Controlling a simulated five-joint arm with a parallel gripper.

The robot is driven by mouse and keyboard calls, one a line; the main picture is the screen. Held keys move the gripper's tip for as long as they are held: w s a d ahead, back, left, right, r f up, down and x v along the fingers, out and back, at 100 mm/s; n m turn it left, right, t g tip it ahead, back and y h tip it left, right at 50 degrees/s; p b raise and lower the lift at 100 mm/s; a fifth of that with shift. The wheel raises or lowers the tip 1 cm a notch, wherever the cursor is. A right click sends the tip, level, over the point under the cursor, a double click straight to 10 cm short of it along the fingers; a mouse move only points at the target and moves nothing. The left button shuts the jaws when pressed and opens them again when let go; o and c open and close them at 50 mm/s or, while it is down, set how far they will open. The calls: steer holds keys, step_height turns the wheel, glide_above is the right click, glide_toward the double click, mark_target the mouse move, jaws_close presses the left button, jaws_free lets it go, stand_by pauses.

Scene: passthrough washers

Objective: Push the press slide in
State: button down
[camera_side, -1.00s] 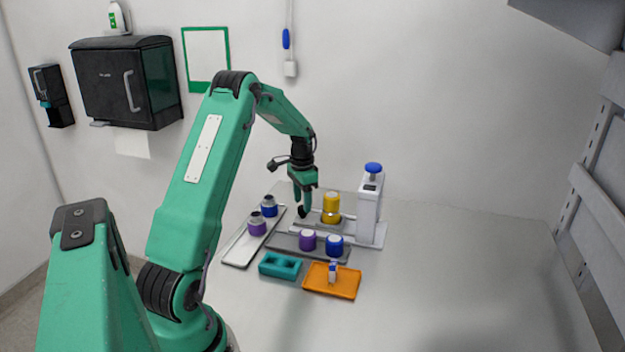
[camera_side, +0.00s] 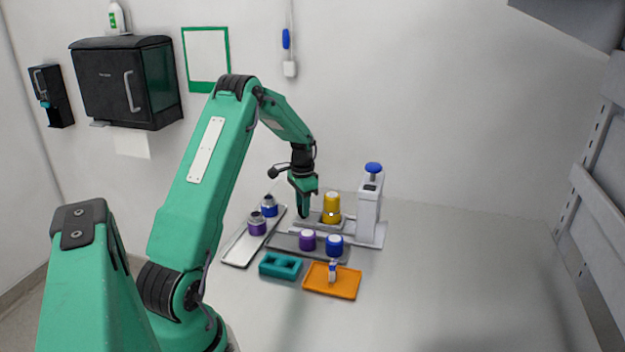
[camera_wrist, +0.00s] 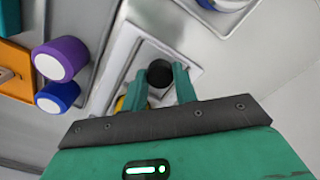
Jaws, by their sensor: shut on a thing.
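The white press (camera_side: 368,210) with a blue top knob stands at the right of the work area. Its slide (camera_side: 300,222) sticks out to the left and carries a yellow part (camera_side: 331,205) with a silver band low down. In the wrist view my gripper (camera_wrist: 160,80) is shut on the slide's black knob (camera_wrist: 160,72), with a green finger on each side. In the side view my gripper (camera_side: 303,214) points down at the slide's left end and hides the knob. The yellow part (camera_wrist: 120,103) is mostly hidden behind a finger in the wrist view.
A pale tray (camera_side: 240,249) with purple and blue washers' parts lies left. A grey tray (camera_side: 283,246) with a purple and a blue cap is in front of the slide. The table's right is clear.

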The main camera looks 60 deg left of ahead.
mark_target(327, 208)
steer(key=w+d, duration=0.5)
steer(key=shift+w+d, duration=0.2)
steer(key=shift+w, duration=0.05)
steer(key=c, duration=1.1)
jaws_free()
steer(key=shift+r, duration=0.1)
steer(key=shift+r, duration=3.85)
